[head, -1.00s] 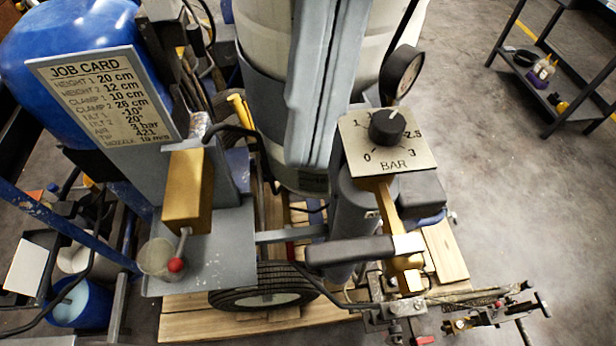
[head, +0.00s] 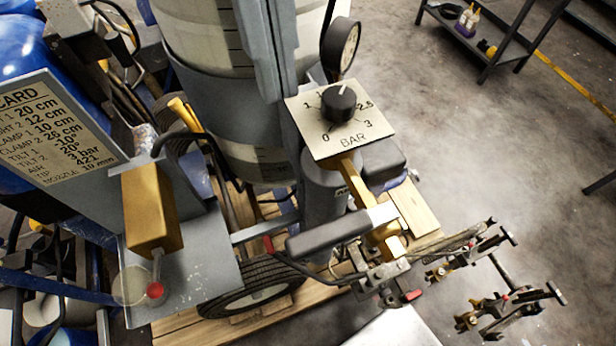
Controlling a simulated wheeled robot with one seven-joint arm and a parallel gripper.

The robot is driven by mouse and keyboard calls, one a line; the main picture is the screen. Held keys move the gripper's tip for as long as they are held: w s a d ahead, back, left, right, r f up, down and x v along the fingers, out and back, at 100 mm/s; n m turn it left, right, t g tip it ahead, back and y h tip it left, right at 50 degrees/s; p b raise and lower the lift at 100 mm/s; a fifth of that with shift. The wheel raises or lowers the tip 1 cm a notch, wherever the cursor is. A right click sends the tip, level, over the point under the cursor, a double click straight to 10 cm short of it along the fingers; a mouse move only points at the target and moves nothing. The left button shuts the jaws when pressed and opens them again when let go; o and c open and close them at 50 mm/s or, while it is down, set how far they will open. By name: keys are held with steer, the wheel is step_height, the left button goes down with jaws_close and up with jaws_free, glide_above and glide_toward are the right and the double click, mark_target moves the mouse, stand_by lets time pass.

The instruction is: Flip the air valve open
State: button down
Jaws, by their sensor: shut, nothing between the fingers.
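A brass box-shaped valve body (head: 152,208) stands on a grey metal plate at the left. A short metal lever with a red ball knob (head: 155,290) hangs down from its front end, over or beside a pale round cup (head: 130,286). I cannot tell for certain that this is the air valve. A small red handle (head: 268,243) also shows beside the wheel. The BAR regulator plate (head: 350,142) carries a black knob (head: 338,102), its pointer up and slightly right. My gripper is not in view.
A job card (head: 50,140) stands at the left. A pressure gauge (head: 341,45) rises behind the regulator. A dark grey handle (head: 328,235) and clamp arms (head: 490,300) reach out at front right. A black shelf (head: 485,40) stands far right, with open floor before it.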

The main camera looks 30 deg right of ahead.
mark_target(345, 229)
steer(key=s+a+f+p, duration=0.1)
steer(key=s+f+p, duration=0.2)
steer(key=s+f, duration=0.3)
steer(key=shift+f, duration=1.2)
